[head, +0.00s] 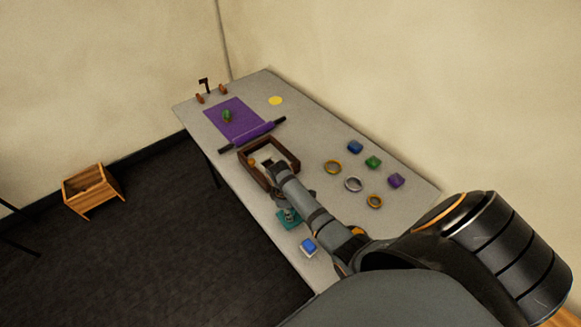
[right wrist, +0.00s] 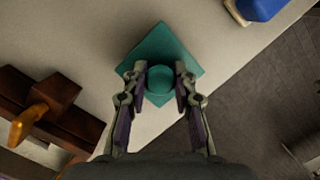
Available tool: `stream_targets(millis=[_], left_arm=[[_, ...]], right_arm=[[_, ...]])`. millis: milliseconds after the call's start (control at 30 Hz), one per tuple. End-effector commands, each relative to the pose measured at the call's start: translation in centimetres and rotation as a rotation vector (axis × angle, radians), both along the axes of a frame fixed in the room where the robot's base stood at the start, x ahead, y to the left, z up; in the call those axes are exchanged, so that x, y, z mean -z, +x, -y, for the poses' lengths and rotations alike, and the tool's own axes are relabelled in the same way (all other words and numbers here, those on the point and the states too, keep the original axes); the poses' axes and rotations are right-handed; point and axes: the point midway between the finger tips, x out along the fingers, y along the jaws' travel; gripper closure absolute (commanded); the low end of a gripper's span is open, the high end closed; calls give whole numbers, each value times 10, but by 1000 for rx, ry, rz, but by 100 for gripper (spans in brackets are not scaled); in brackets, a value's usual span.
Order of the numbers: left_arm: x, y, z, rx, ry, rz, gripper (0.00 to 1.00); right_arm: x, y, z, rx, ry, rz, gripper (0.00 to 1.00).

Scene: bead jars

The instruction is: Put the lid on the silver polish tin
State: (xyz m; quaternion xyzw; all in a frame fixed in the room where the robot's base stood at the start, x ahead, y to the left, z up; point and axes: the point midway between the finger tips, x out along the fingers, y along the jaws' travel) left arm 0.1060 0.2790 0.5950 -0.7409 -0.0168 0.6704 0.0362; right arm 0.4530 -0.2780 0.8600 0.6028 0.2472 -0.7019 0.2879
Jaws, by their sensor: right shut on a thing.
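My right gripper (head: 288,207) is over the near edge of the table, pointing down. In the right wrist view its fingers (right wrist: 173,84) are shut on a round teal knob-like piece (right wrist: 159,78). That piece sits in the middle of a flat teal square (right wrist: 150,53), which also shows in the head view (head: 287,217). I cannot tell if the two are one lid or separate. A silver ring-shaped thing (head: 353,184) lies right of my arm; I cannot tell if it is the silver polish tin. My left gripper is not in view.
A brown wooden frame (head: 286,149) with an orange handle lies beside my arm. A purple mat (head: 228,119) and yellow disc (head: 276,101) lie at the far end. Bare tabletop (head: 315,130) lies between.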

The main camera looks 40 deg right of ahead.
Motion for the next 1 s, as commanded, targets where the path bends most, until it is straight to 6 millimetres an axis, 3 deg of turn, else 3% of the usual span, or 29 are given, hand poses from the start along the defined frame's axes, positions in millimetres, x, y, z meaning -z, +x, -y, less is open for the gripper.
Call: stream_targets(millis=[67,100,267,567,667,1000], left_arm=[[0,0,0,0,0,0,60],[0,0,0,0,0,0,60],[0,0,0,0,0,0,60],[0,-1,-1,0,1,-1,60],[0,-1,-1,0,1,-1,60],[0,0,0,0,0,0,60]], right_arm=[[0,0,0,0,0,0,94],[0,0,0,0,0,0,69],[0,0,0,0,0,0,47],[-1,0,0,0,0,0,46],[-9,2,-1,0,0,1,46],[-86,11,-9,0,0,4,46]])
